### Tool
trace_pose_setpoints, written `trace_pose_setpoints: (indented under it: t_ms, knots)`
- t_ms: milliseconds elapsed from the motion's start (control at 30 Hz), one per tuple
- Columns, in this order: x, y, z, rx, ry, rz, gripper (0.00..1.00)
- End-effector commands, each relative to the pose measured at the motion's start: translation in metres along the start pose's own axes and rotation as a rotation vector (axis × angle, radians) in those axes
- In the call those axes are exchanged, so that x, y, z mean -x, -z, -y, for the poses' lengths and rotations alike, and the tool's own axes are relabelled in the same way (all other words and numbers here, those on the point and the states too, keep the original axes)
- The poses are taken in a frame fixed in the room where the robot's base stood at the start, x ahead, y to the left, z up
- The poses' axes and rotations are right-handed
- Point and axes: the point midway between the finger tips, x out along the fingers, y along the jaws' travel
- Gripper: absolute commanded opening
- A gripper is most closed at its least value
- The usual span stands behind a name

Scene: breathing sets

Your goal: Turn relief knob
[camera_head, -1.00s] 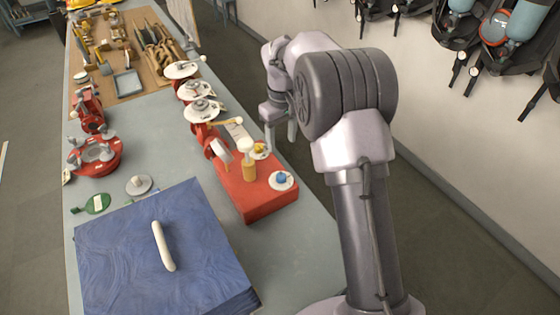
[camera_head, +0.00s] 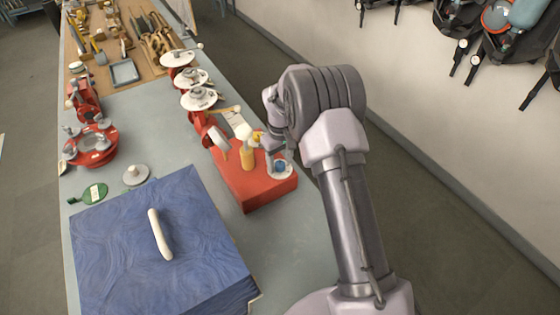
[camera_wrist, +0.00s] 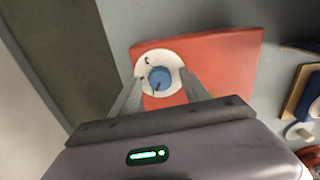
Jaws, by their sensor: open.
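A blue knob (camera_head: 280,166) sits on a white round dial (camera_head: 286,175) at the near right end of a red block (camera_head: 262,192) on the bench. In the wrist view the blue knob (camera_wrist: 160,79) has a dark pointer mark, and the white dial (camera_wrist: 147,62) bears a dark letter-like mark. My gripper (camera_head: 275,157) is open at the knob. In the wrist view my gripper (camera_wrist: 161,88) has one finger on each side of the knob, with nothing held between them. Whether a finger touches the dial cannot be told.
A yellow post (camera_head: 247,157) stands on the red block left of the knob, with a yellow fitting (camera_head: 257,137) close behind. White discs on red stands line the bench edge farther back. A blue box (camera_head: 200,240) with a white handle lies at the front.

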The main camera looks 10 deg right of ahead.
Motion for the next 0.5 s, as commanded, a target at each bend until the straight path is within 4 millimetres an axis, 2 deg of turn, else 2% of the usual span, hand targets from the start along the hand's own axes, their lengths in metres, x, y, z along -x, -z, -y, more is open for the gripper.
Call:
trace_pose_setpoints:
  t_ms: [67,333,500]
  knots:
    - [0.0002,0.0000,0.0000,0.000,0.000,0.000,0.54]
    - [0.0003,-0.0001,0.0001,0.000,0.000,0.000,0.01]
    - [0.0003,-0.0001,0.0001,-0.004,0.000,0.000,0.00]
